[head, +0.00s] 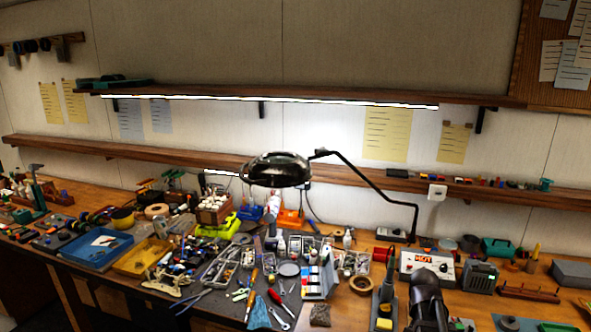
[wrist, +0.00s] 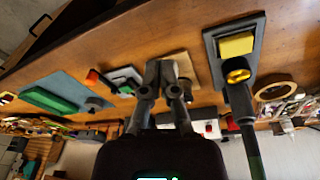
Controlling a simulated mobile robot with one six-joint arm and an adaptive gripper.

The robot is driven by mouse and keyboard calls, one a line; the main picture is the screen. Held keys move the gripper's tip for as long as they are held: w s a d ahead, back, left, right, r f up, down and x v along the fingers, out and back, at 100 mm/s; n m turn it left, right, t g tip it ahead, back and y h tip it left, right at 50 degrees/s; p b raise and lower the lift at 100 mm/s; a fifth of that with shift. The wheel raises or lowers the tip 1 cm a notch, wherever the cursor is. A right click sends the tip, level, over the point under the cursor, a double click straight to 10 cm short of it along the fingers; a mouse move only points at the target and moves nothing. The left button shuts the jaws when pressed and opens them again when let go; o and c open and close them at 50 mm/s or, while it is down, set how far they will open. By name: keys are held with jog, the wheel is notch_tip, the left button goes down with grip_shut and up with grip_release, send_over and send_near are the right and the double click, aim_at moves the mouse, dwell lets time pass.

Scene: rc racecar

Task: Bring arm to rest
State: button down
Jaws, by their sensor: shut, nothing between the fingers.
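My gripper (wrist: 162,72) shows in the wrist view with its two grey fingers close together and nothing between them. The wrist view looks upside down over the wooden bench. In the head view, the dark end of my arm (head: 428,300) is low at the right, over the bench's front part, beside the soldering iron stand. Its fingertips cannot be made out there. In the wrist view the soldering iron stand (wrist: 213,58) with a yellow sponge (wrist: 236,44) is beside the fingers, apart from them.
A roll of tape (head: 361,284) and the stand (head: 384,300) lie left of my arm. A white box marked HOT (head: 427,266) is behind it. A lamp (head: 276,170) hangs over the bench's crowded middle.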

jog(key=s+a+n+y, duration=0.1)
jog(key=s+a+n, duration=0.3)
jog(key=a, duration=0.5)
jog(key=s+a+n+g, duration=0.1)
jog(key=s+a+n, duration=0.2)
jog(key=a, duration=0.7)
jog(key=shift+s+a+f+n+y, duration=0.2)
jog(key=shift+s+n+y, duration=0.2)
jog(key=shift+s, duration=0.2)
